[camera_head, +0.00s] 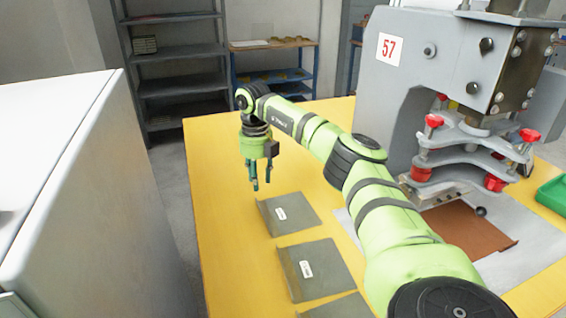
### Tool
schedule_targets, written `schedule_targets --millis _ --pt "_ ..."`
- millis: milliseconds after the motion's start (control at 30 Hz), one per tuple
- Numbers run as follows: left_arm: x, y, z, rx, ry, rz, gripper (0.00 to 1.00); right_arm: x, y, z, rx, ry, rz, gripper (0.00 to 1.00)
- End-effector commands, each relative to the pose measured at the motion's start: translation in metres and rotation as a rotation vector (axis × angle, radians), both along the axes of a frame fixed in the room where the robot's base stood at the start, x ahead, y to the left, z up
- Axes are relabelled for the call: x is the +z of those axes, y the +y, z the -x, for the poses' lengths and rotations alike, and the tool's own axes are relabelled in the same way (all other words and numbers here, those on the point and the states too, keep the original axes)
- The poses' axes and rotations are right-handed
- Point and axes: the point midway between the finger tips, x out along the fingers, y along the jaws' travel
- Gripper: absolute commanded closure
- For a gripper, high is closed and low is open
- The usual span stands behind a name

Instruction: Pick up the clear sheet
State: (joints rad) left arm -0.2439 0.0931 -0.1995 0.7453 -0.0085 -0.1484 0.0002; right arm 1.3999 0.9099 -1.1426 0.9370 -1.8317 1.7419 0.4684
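Several grey-green, see-through-looking flat sheets lie in a row on the yellow table: a far sheet (300,217), a middle sheet (325,275) and a near sheet (335,309) cut off by the bottom edge. The far and middle ones carry small white labels and have a raised left edge. I cannot tell for sure which is the clear sheet. My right gripper (261,185) points down above the table, just beyond the far sheet. Its fingers are apart with nothing between them. My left gripper is not in view.
A grey press marked 57 (440,45) stands on the right, with a brown sheet (468,232) at its base. A green bin (552,194) is at the right edge. A white cabinet (60,170) stands left of the yellow table (220,230). Shelves are behind.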

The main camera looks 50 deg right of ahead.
Motion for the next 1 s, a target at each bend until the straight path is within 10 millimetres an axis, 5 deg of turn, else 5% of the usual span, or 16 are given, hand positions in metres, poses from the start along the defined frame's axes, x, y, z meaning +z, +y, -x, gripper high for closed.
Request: schedule_targets --millis 67,600,933,967,1000 --pt "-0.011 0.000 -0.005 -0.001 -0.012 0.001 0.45 -0.013 0.000 0.000 0.000 -0.001 0.000 0.62" --pt "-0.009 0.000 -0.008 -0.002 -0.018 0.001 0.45 -0.074 0.009 0.003 -0.001 0.002 0.000 0.62" --pt "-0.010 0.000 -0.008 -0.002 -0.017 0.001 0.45 -0.083 0.009 0.002 0.000 -0.001 0.000 0.62" --pt "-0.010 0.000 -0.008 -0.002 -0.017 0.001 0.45 -0.083 0.009 0.002 0.000 -0.001 0.000 0.66" --pt "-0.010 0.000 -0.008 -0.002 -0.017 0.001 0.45 -0.083 0.009 0.002 0.000 -0.001 0.000 0.82"
